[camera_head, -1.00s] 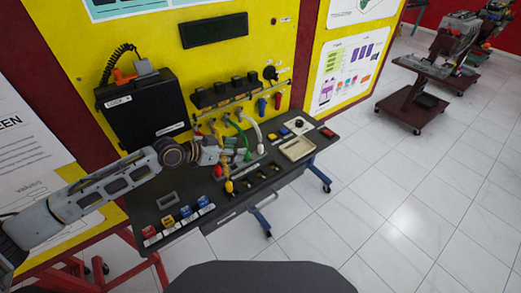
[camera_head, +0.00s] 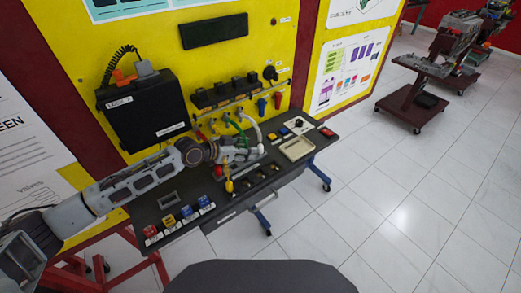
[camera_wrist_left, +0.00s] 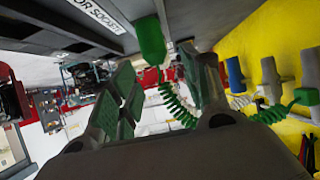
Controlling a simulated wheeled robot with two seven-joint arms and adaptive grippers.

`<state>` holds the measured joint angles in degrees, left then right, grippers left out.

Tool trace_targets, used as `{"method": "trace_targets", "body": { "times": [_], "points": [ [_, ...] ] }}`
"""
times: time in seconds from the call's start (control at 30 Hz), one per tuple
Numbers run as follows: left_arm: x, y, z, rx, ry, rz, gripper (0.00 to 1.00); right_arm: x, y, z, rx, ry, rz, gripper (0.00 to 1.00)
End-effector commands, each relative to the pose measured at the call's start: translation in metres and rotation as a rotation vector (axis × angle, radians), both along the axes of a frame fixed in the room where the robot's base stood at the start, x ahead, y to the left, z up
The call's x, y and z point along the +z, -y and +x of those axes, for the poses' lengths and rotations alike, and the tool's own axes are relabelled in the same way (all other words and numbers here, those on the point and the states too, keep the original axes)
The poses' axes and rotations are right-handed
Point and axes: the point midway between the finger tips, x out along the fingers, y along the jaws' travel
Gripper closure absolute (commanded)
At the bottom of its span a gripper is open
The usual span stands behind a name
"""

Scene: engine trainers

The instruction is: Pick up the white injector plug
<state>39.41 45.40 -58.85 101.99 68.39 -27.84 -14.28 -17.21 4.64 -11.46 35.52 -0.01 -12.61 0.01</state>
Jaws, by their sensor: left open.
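The white injector plug (camera_head: 259,145) is at the lower end of a white cable that arches from the yellow panel to the desk, in the middle of the head view. My left gripper (camera_head: 246,157) is over the desk, just left of the white plug and close to the green cable. In the left wrist view my left gripper's two fingers (camera_wrist_left: 160,88) are apart, with nothing clearly held between them. A green plug (camera_wrist_left: 152,41) and its coiled cord are close by the fingertips. Exact contact cannot be told. My right gripper is not in view.
The dark desk (camera_head: 230,207) carries a yellow plug (camera_head: 229,186), colored blocks at the front left and a beige tray (camera_head: 297,149) at right. The yellow panel (camera_head: 150,40) rises behind. Tiled floor is open to the right.

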Motion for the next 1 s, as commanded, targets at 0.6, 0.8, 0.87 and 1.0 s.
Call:
{"method": "trace_targets", "body": {
  "times": [0.6,0.8,0.87,1.0],
  "points": [
    [-0.009,0.019,0.016,0.0,0.0,-0.001,0.53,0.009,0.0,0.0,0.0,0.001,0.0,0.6],
    [-0.017,0.031,0.025,0.0,-0.001,-0.001,0.53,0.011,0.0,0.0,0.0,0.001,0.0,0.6],
    [-0.019,0.033,0.026,0.0,-0.001,-0.001,0.53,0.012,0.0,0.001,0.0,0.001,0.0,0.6],
    [-0.022,0.036,0.029,0.0,-0.001,-0.001,0.53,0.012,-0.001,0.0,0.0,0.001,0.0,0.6]
  ]
}}
